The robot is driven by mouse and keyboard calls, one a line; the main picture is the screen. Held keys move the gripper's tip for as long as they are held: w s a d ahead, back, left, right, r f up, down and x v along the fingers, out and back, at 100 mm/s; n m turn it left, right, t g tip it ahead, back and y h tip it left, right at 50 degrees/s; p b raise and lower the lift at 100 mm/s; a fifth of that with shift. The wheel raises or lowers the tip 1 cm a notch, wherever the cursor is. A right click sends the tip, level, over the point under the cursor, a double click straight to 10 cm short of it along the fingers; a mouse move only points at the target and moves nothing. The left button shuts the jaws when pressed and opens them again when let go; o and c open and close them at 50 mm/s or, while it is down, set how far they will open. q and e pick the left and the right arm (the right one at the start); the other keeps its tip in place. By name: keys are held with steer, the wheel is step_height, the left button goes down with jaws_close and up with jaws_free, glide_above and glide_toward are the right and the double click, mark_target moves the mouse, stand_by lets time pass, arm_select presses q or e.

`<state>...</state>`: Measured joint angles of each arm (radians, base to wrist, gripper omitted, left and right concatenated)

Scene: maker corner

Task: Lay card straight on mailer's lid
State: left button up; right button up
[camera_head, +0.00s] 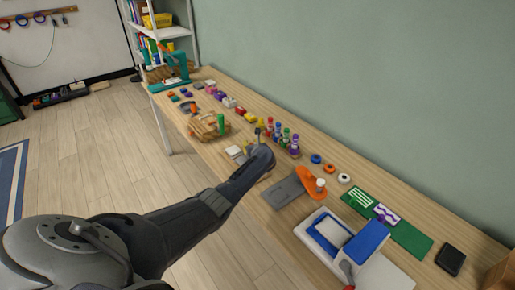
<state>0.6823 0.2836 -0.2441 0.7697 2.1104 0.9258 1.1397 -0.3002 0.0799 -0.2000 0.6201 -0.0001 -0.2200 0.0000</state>
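My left arm reaches in from the lower left over the near edge of the table. Its gripper (264,156) is above the middle of the table, seen from behind, with its fingertips mostly hidden, so I cannot tell if it is open or shut. Small pale flat pieces (235,152) lie just left of it; I cannot tell whether one is the card. A tan surface shows partly beneath the gripper; I cannot tell whether it is the mailer. My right gripper is not in view.
A grey plate with an orange tool (311,181) lies right of the gripper. A blue-and-white device (329,233) stands nearer. Green (359,196) and purple (386,213) patterned cards lie on the right, with a black block (450,259). Coloured bottles (286,136) and a wooden basket (205,128) crowd the middle.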

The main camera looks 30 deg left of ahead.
arm_select(q)
steer(key=shift+w+a, duration=0.15)
jaws_close()
stand_by(0.6)
